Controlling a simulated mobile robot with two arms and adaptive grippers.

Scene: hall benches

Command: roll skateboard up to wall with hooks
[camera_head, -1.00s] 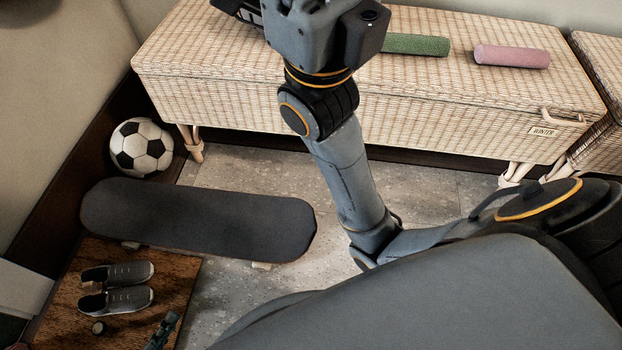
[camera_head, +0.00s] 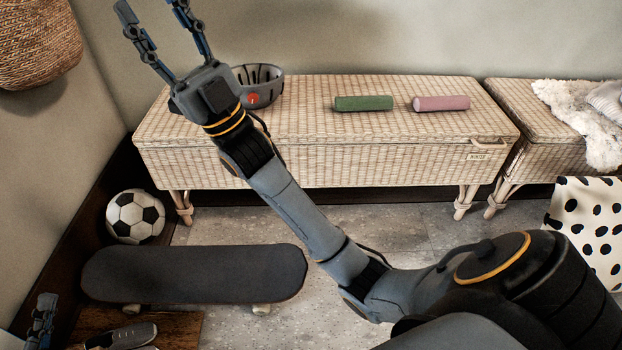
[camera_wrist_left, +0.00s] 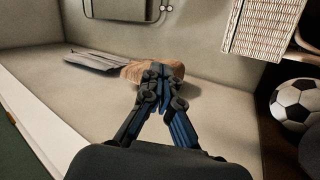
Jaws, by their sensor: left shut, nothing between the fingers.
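The skateboard (camera_head: 195,275) stands on its wheels on the stone floor, black deck up, lying left to right. Its left end is near the dark skirting of the left wall (camera_head: 50,170). My left gripper (camera_head: 42,318) is at the lower left corner, left of the board and apart from it. In the left wrist view its fingers (camera_wrist_left: 158,75) are together and hold nothing. Metal hook-like parts (camera_wrist_left: 160,10) show on the wall at the top of that view. My right gripper (camera_head: 155,25) is raised above the bench's left end, fingers spread and empty.
A football (camera_head: 135,216) sits behind the board by the wall. A wicker bench (camera_head: 320,160) carries a helmet (camera_head: 258,88), a green roller (camera_head: 363,103) and a pink roller (camera_head: 441,103). Shoes (camera_head: 120,337) rest on a brown mat (camera_head: 180,325) in front. A basket (camera_head: 38,40) hangs upper left.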

